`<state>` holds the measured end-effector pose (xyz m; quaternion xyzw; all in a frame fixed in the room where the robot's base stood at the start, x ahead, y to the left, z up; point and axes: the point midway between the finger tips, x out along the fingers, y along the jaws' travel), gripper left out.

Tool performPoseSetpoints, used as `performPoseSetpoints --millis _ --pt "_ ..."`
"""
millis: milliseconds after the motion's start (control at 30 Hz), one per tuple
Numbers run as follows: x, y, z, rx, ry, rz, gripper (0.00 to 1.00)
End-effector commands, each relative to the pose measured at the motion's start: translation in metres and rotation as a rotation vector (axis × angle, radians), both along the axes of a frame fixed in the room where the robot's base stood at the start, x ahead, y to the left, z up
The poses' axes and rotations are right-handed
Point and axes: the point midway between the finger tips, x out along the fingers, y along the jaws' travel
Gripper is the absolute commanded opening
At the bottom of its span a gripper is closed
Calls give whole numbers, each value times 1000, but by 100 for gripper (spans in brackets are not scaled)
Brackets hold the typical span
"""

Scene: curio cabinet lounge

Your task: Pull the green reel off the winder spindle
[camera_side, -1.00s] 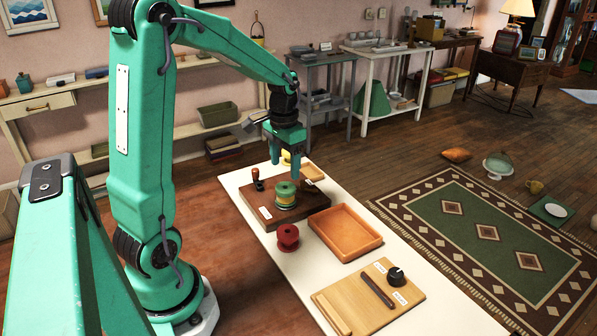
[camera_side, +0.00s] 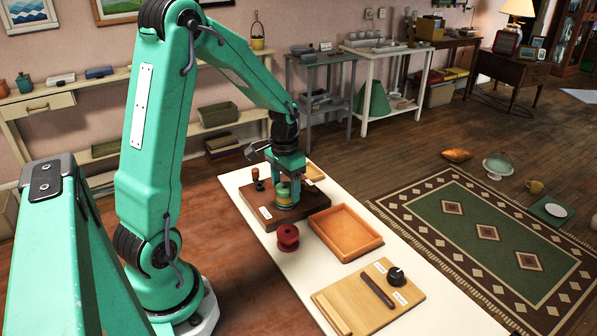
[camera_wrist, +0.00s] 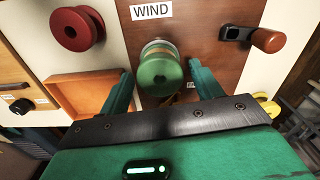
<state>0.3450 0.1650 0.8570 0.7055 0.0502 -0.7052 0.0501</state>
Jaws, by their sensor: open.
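The green reel (camera_wrist: 158,77) sits on the winder's dark wooden base (camera_wrist: 190,24) in the wrist view, with a metal top end showing behind its near flange. In the side view the reel (camera_side: 286,203) is partly covered by my gripper (camera_side: 287,182). My gripper is open, with one finger on each side of the reel in the wrist view (camera_wrist: 162,88). Gaps show between the fingers and the reel there. The spindle is mostly hidden by the reel. The winder's crank with a brown knob (camera_side: 258,180) stands to the left of the reel.
A red reel (camera_side: 288,237) stands on the white table beside the winder. An empty orange tray (camera_side: 373,244) lies to the right of the base. A wooden board (camera_side: 335,311) with a black knob (camera_side: 396,276) lies nearer the front. A yellow item (camera_wrist: 267,105) shows beyond my gripper.

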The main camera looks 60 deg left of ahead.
Motion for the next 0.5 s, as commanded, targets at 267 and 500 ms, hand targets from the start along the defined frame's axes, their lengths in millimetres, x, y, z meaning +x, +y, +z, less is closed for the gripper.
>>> performPoseSetpoints --millis 267,500 --pt "0 0 0 0 0 0 39" --pt "0 0 0 0 0 0 4"
